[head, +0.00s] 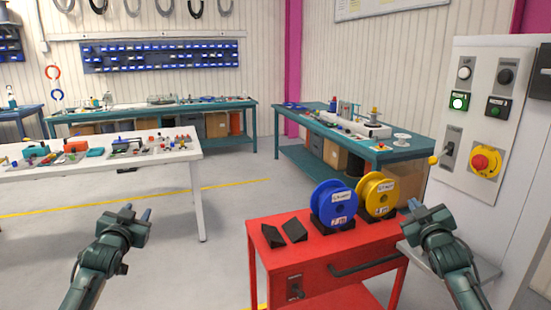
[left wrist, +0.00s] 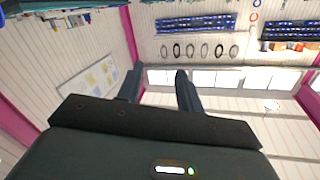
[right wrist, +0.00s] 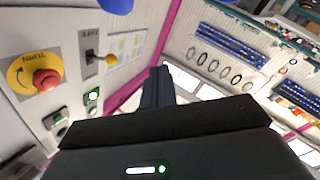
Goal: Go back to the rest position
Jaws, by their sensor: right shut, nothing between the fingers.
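My left gripper (head: 137,213) is raised in free space at the left of the head view. Its two fingers stand apart with nothing between them in the left wrist view (left wrist: 158,84). My right gripper (head: 414,207) is raised at the right of the head view, in front of the grey control cabinet. Its fingers are together and empty in the right wrist view (right wrist: 157,86). A blue reel (head: 334,204) and a yellow reel (head: 377,194) stand upright side by side on the red cart (head: 285,262), apart from both grippers.
Two black wedge holders (head: 284,233) sit on the cart's left part. The control cabinet (head: 480,110) with a red stop button (head: 481,163) stands close at right. A white table (head: 100,162) with small parts is at left. Clear floor (head: 200,265) lies between my left arm and the cart.

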